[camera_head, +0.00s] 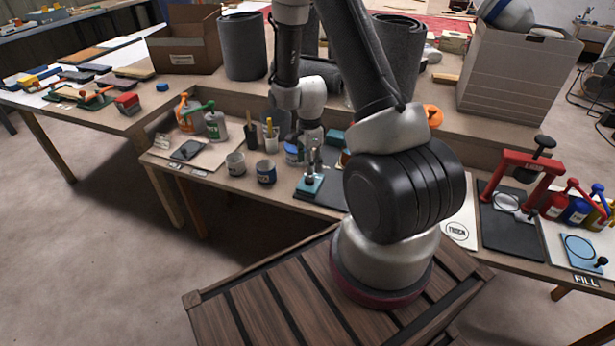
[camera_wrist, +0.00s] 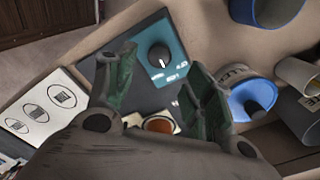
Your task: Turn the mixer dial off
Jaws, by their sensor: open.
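The mixer dial (camera_wrist: 159,55) is a round black knob with a white pointer mark, set on a teal panel (camera_wrist: 176,42). In the wrist view the mark points down, towards small white labels that I cannot read clearly. My gripper (camera_wrist: 160,64) is open, with one finger on each side below the dial, and it holds nothing. It appears apart from the dial. In the head view my gripper (camera_head: 314,160) hangs over the teal panel (camera_head: 309,187), and the dial there is largely hidden.
A card with circles (camera_wrist: 42,108) lies beside the panel. A red press (camera_head: 520,165) stands at right. A cardboard box (camera_head: 185,40) and grey rolls (camera_head: 243,46) stand behind.

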